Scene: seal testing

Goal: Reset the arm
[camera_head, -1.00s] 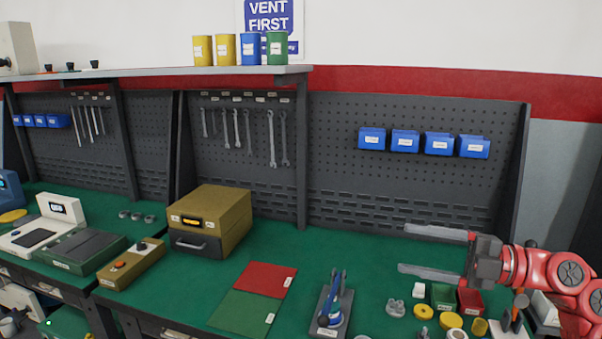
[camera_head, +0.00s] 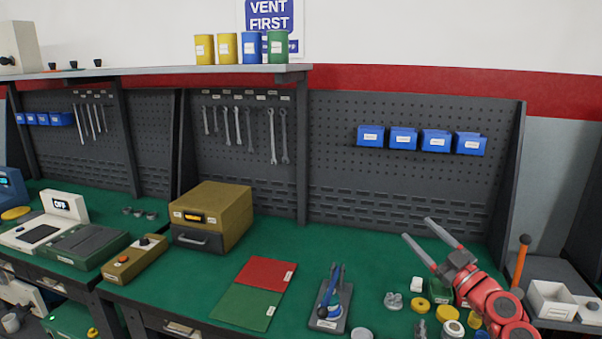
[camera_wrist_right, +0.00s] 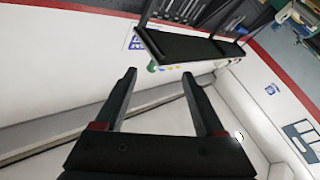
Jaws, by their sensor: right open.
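My right gripper (camera_head: 418,231) is in the head view at the right, over the right part of the green bench. Its two grey fingers are apart, with nothing between them, and point up and to the left. In the right wrist view the two dark fingers (camera_wrist_right: 160,88) are also spread and empty, with the wall and a shelf (camera_wrist_right: 178,46) beyond them. My red right arm (camera_head: 489,300) comes in from the lower right and hides some of the small parts on the bench. My left gripper is not in view.
The green bench top (camera_head: 340,270) holds a brass-coloured box (camera_head: 215,213), a red and green mat (camera_head: 242,306), a blue-handled tool on a stand (camera_head: 328,305) and several small parts near my right arm. Blue bins (camera_head: 404,139) hang on the pegboard. A white box (camera_head: 552,300) stands at the right.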

